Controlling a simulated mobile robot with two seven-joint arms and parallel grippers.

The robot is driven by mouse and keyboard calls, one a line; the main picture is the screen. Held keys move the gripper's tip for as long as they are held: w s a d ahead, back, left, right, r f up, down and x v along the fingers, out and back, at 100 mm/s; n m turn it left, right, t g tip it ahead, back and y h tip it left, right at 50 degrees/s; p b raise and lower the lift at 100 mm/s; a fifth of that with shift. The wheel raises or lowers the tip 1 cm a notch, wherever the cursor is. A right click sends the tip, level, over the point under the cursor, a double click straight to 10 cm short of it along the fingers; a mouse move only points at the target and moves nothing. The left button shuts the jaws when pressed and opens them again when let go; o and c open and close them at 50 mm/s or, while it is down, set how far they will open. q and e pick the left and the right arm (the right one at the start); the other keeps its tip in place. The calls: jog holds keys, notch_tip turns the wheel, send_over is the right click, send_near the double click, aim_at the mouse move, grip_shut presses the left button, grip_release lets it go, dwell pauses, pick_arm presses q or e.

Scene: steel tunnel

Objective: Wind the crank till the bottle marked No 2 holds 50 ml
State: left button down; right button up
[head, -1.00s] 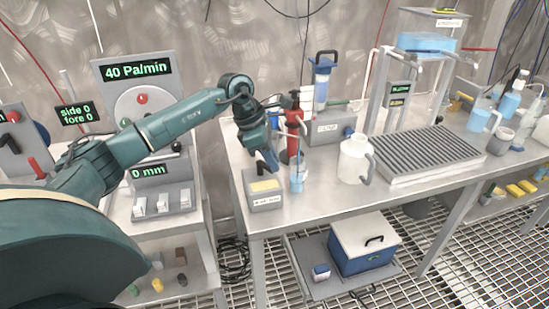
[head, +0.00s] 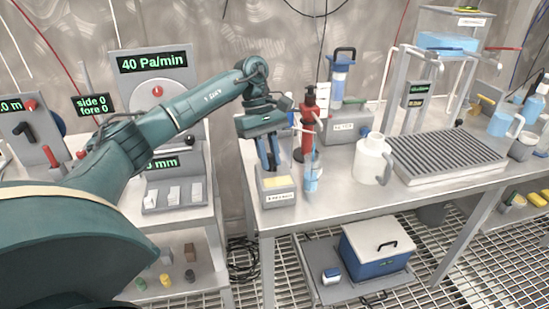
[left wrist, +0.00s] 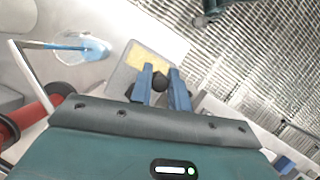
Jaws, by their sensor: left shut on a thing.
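My left gripper (head: 269,168) points down over a small grey box (head: 278,200) with a yellow top and a label too small to read. In the left wrist view, its blue fingers (left wrist: 161,84) are shut on a dark round knob (left wrist: 160,82) beside the yellow top. I cannot tell whether this knob belongs to a crank. A small clear vessel with blue liquid (head: 312,180) stands just right of the box and also shows in the left wrist view (left wrist: 92,47). I can read no No 2 mark or volume. My right gripper is out of view.
A white jug (head: 371,158) and a ribbed grey tray (head: 450,155) are to the right. Panels at left read 40 Pa/min (head: 147,61) and side 0, fore 0 (head: 92,105). A blue cooler (head: 374,252) sits below the table.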

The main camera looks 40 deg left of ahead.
pick_arm(q)
jog(key=m, duration=0.1)
jog(key=a+m, duration=0.1)
jog(key=m+g, duration=0.1)
jog(key=shift+s+a+m+y, duration=0.15)
jog(key=shift+a+m+y, duration=0.1)
jog(key=shift+m+y, duration=0.15)
jog(key=m, duration=0.1)
jog(key=a+m+g+y, duration=0.1)
jog(key=m, duration=0.1)
jog(key=shift+a+r+m, duration=0.15)
jog(key=shift+m, duration=0.15)
jog(key=shift+w+a+m+g+y+p, duration=0.15)
jog(key=shift+a+m+y+p, duration=0.15)
jog(key=shift+m, duration=0.3)
jog(key=shift+w+a+m+g+y+p, duration=0.1)
jog(key=shift+a+m+g+p, duration=0.1)
jog(key=shift+m+p, duration=0.3)
jog(key=shift+w+a+m+y, duration=0.2)
jog(key=shift+m+y, duration=0.1)
jog(key=shift+m, duration=0.45)
jog(key=shift+w+a+m+y, duration=0.1)
jog(key=shift+a+m+y, duration=0.15)
jog(key=shift+m, duration=0.5)
jog(key=c, duration=1.3)
grip_release()
